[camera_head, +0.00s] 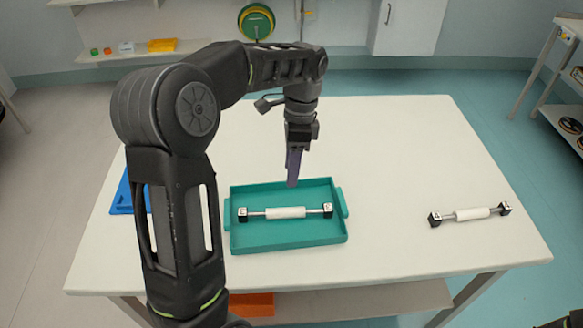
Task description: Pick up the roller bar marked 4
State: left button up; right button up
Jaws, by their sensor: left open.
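One roller bar (287,212) lies in the teal tray (288,241) on the white table. It has a white roller, a metal rod and black end blocks with white labels. A second, similar roller bar (472,214) lies on the bare table at the right. The marks on the labels are too small to read for sure. My left gripper (293,181) is open and points down over the far part of the tray, behind the first bar. It holds nothing and looks apart from the bar.
A blue object (124,197) lies at the table's left, partly hidden by my left arm. The table (400,150) is clear between the tray and the right bar. An orange item (251,304) is below the table. Shelving (567,112) stands at the right.

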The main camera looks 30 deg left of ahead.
aim_at(504, 209)
jog(key=i+l+z, duration=0.1)
jog(key=z, duration=0.3)
jog(key=i+l+z, duration=0.15)
jog(key=z, duration=0.25)
jog(key=i+l+z, duration=0.1)
jog(key=z, duration=0.3)
jog(key=i+l, duration=0.05)
jog(key=l, duration=0.05)
